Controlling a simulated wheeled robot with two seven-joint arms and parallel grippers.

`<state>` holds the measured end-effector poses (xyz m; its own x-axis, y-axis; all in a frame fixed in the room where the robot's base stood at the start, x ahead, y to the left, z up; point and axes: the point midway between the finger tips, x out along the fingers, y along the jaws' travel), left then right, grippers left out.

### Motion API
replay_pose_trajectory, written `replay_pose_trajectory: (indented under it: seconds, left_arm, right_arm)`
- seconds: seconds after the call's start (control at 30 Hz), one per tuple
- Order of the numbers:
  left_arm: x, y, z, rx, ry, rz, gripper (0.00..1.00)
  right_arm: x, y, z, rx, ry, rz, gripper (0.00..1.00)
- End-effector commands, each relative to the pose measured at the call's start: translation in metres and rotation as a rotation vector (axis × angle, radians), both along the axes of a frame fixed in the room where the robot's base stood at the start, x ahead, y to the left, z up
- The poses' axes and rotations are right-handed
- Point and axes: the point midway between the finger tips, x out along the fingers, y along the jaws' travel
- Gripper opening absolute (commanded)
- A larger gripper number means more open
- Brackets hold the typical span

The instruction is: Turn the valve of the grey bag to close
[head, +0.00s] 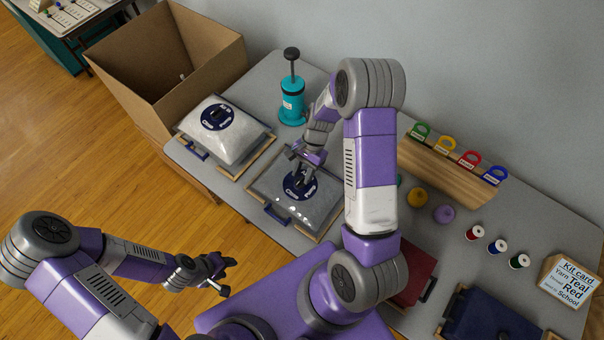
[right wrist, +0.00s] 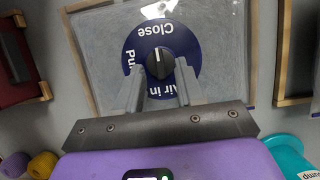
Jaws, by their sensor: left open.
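The grey bag (head: 317,207) lies in a wood-sided frame on the table, under my right arm. Its round dark blue valve plate (right wrist: 139,45) carries the words Close, Air in and a partly hidden one starting "Pu". The black knob (right wrist: 160,64) sits mid-plate, its white mark on the side of the word Close. My right gripper (head: 305,170) is above the valve. In the right wrist view its fingers (right wrist: 159,78) are apart, one on each side of the knob; contact cannot be told. My left gripper (head: 222,276) is open and empty, over the floor left of the table.
A paler, fuller bag (head: 213,143) with a similar valve lies to the left. A teal pump (head: 291,105) stands behind, beside a large cardboard box (head: 130,80). Yarn balls (head: 444,214), thread spools (head: 475,232), a rack with coloured loops (head: 455,172) and a card (head: 572,281) are to the right.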

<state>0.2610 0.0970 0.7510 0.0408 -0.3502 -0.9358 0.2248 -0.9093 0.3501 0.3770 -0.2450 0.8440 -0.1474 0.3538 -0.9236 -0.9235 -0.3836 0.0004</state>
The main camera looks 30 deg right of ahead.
Motion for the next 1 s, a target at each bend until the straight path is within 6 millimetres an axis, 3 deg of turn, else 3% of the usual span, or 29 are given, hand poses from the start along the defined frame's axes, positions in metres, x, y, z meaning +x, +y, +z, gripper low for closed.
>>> replay_pose_trajectory:
  seconds: [0.2, 0.4, 1.0]
  left_arm:
    - [0.0, 0.0, 0.008, 0.0, 0.0, 0.0, 0.43]
    - [0.0, 0.0, 0.011, 0.0, 0.0, 0.0, 0.43]
    - [0.0, 0.0, 0.011, 0.0, 0.0, 0.0, 0.43]
  right_arm:
    - [0.007, -0.014, 0.038, -0.002, -0.005, -0.002, 0.37]
    - [0.009, -0.021, 0.056, -0.001, -0.002, 0.0, 0.37]
    - [0.009, -0.022, 0.058, -0.001, 0.0, 0.0, 0.37]
